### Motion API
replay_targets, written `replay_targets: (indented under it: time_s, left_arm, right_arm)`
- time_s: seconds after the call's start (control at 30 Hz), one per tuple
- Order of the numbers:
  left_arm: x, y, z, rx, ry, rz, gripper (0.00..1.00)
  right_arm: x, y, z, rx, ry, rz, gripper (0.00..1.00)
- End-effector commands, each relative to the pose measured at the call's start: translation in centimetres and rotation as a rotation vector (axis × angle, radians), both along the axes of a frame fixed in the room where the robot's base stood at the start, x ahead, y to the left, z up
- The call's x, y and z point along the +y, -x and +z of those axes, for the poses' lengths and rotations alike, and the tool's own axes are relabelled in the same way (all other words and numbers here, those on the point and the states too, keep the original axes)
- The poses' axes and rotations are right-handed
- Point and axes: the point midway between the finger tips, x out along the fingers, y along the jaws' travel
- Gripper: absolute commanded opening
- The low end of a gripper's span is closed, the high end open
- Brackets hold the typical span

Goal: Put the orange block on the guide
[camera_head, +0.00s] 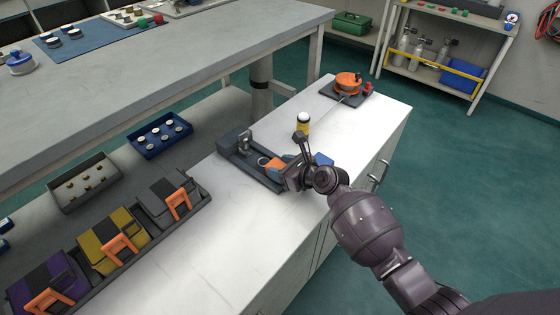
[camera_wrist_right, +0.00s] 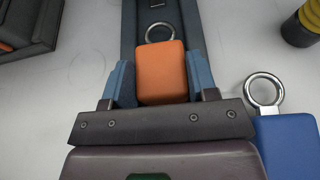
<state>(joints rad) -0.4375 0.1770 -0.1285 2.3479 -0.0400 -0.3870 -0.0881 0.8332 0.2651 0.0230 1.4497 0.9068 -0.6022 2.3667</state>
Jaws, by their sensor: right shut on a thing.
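The orange block (camera_wrist_right: 162,72) has a metal ring at its far end. It shows partly in the head view (camera_head: 265,162), beside my wrist. My right gripper (camera_wrist_right: 160,82) is shut on it, with a blue-padded finger on each side. The guide is a dark grey channel-like fixture (camera_head: 240,151) on the white counter, with a raised part at its far left end. In the right wrist view the guide (camera_wrist_right: 158,14) runs beneath and beyond the block. The block is over or in the guide; I cannot tell if it touches. My left gripper is not in view.
A blue block (camera_wrist_right: 290,146) with a ring lies just right of my gripper. A yellow and black cylinder (camera_head: 303,126) stands close behind it. An orange round device (camera_head: 347,82) is at the counter's far end. Several pouches (camera_head: 110,238) fill a tray at left. The near counter is clear.

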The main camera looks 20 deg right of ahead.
Motion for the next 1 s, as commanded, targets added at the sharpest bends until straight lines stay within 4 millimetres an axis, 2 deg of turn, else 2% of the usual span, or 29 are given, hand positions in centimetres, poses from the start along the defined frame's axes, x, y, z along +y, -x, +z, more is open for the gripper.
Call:
replay_targets:
  time_s: [0.1, 0.37, 0.4, 0.53, 0.8, 1.0]
  left_arm:
    - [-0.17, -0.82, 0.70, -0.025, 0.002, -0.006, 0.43]
    - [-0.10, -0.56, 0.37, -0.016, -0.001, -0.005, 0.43]
    - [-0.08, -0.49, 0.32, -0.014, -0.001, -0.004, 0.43]
    - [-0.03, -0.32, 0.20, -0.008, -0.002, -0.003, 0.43]
    - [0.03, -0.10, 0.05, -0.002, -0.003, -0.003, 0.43]
    - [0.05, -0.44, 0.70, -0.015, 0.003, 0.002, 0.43]
  right_arm:
    - [0.04, -0.26, 0.76, -0.012, -0.002, 0.000, 0.00]
    - [0.05, -0.27, 0.52, -0.012, -0.002, 0.000, 0.00]
    - [-0.01, -0.10, 0.16, -0.004, 0.000, 0.000, 0.58]
    - [0.00, -0.09, 0.14, -0.003, 0.001, 0.000, 0.78]
    - [-0.01, -0.06, 0.05, -0.002, 0.001, 0.001, 0.79]
    - [-0.57, 0.68, 1.00, -0.005, 0.001, -0.001, 0.79]
